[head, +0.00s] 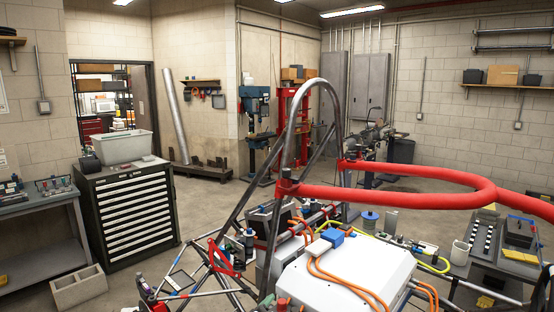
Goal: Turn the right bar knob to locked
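A tube chassis stands in front of me, with a tall bare-metal hoop (300,105) at its middle. A red padded bar (400,197) curves out from the hoop toward the right. One end meets the hoop at a red bracket (287,187), and the other branch ends at a second red bracket (347,164) farther back. I cannot make out a bar knob or its locked or unlocked setting at this size. Neither of my grippers can be made out in the head view.
A white box with orange cables (345,275) sits low in the chassis. A black drawer cabinet (128,215) with a grey bin (122,147) stands left. A workbench with tools (490,262) is at right. Open concrete floor (205,205) lies between cabinet and chassis.

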